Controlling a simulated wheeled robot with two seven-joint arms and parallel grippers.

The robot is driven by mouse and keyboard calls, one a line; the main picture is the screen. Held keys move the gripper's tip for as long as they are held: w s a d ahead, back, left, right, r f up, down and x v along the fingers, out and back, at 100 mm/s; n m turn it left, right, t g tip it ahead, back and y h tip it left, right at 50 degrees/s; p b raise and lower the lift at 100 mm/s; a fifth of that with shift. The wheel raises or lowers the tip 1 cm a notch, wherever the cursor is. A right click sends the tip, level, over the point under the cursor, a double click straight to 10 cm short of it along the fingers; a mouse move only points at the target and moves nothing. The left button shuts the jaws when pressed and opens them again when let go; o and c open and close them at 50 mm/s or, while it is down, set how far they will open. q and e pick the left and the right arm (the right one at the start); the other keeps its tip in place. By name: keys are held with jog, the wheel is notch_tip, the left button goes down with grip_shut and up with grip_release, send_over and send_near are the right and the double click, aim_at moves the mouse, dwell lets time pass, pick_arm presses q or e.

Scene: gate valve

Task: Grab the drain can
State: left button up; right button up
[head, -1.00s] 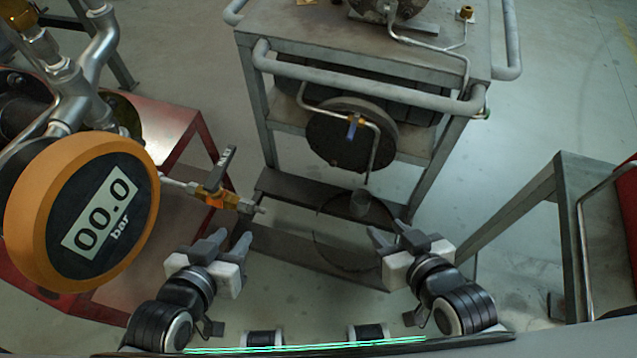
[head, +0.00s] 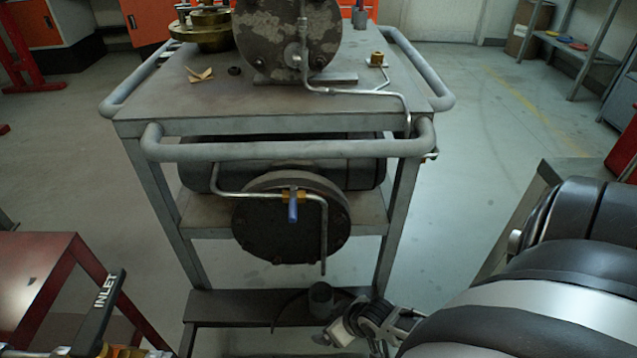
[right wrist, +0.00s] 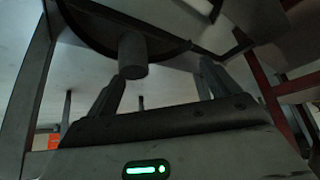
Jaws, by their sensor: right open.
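The drain can is a small grey cylinder (head: 321,298) on the dark lower shelf of the cart, below the end of the bent drain pipe (head: 323,240). In the right wrist view the can (right wrist: 132,55) shows near the left finger, just beyond the fingertips. My right gripper (right wrist: 161,71) is open, with nothing between its fingers. In the head view part of it shows low, just right of the can; its fingers are not clear there. Whether a finger touches the can cannot be told. My left gripper is out of view.
The metal cart (head: 285,125) carries a round-ended vessel (head: 290,222) with a blue-handled valve (head: 292,207) above the can. A dark hose loops on the lower shelf. A red stand with an inlet lever (head: 103,300) is at left, a grey bench frame at right.

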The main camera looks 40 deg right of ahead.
aim_at(329, 307)
jog(key=d+f+m+g+h+b, duration=0.1)
jog(key=d+f+b, duration=0.2)
jog(key=d+f, duration=0.35)
jog(key=shift+m+g, duration=0.3)
jog(key=w+b, duration=0.1)
jog(key=w, duration=0.1)
jog(key=w+f+b, duration=0.1)
jog(key=w, duration=0.1)
jog(key=w+f+b, duration=0.1)
jog(key=w, duration=0.1)
jog(key=shift+w+a+f, duration=0.1)
jog(key=shift+w+f, duration=0.05)
jog(key=shift+w, duration=0.2)
jog(key=w+b, duration=0.2)
jog(key=w, duration=0.1)
jog(key=shift+w+f, duration=0.15)
jog(key=shift+w, duration=0.25)
jog(key=shift+b+x, duration=1.15)
jog(key=shift+w+f, duration=0.15)
jog(key=shift+f, duration=0.05)
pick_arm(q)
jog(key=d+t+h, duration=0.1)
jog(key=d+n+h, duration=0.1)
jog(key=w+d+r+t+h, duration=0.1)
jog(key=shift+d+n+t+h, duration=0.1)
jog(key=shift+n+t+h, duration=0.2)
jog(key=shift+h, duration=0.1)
pick_arm(e)
jog(key=shift+r, duration=0.15)
jog(key=c, duration=1.4)
